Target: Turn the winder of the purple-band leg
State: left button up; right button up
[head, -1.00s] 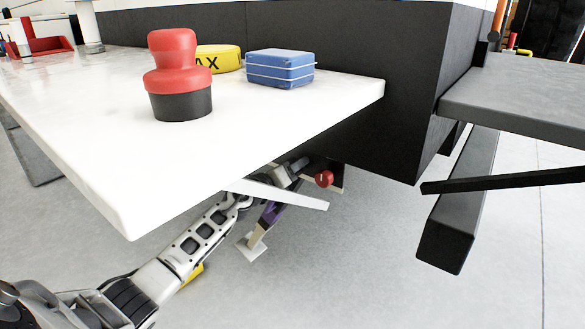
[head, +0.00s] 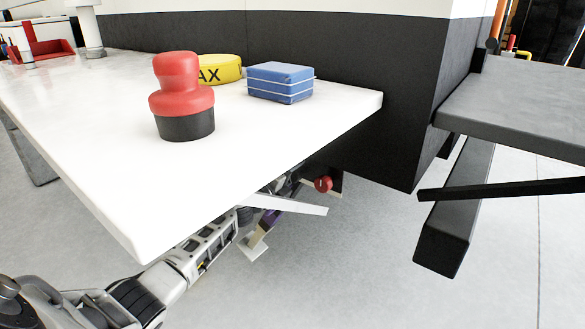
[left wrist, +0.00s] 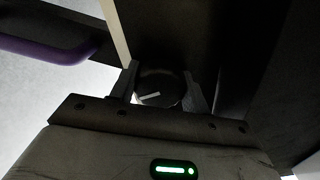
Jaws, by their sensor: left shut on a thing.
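The leg with the purple band (head: 270,217) slants down from under the chassis to a pale foot plate (head: 253,247) on the floor. The purple part also shows at the upper left in the left wrist view (left wrist: 55,47). My left gripper (head: 284,184) is under the white table, partly hidden by its edge and a pale bar. In the left wrist view, its two fingers (left wrist: 162,92) stand on either side of a dark round winder (left wrist: 157,86) with a pale line on its face, and are shut on it. My right gripper is not in view.
A white table (head: 90,150) overhangs my left arm, carrying a red-and-black object (head: 182,98), a yellow tin (head: 220,68) and a blue block (head: 281,83). A red knob (head: 323,184) is just right of the gripper. A grey step (head: 515,105) with a dark bar stands right.

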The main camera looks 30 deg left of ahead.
pick_arm(q)
jog(key=n+p, duration=0.1)
jog(key=n, duration=0.2)
jog(key=shift+n+p, duration=0.75)
jog(key=shift+n, duration=0.45)
jog(key=shift+n+p, duration=0.4)
jog(key=shift+n, duration=0.4)
jog(key=shift+f+n, duration=0.1)
jog(key=shift+n, duration=0.5)
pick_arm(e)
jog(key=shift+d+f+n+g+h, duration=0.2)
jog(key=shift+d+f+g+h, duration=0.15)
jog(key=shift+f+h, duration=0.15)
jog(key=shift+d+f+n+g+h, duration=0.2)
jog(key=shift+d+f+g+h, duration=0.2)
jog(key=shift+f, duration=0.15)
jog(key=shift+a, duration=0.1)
pick_arm(q)
jog(key=o, duration=1)
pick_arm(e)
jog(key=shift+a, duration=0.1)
pick_arm(q)
jog(key=shift+s, duration=0.1)
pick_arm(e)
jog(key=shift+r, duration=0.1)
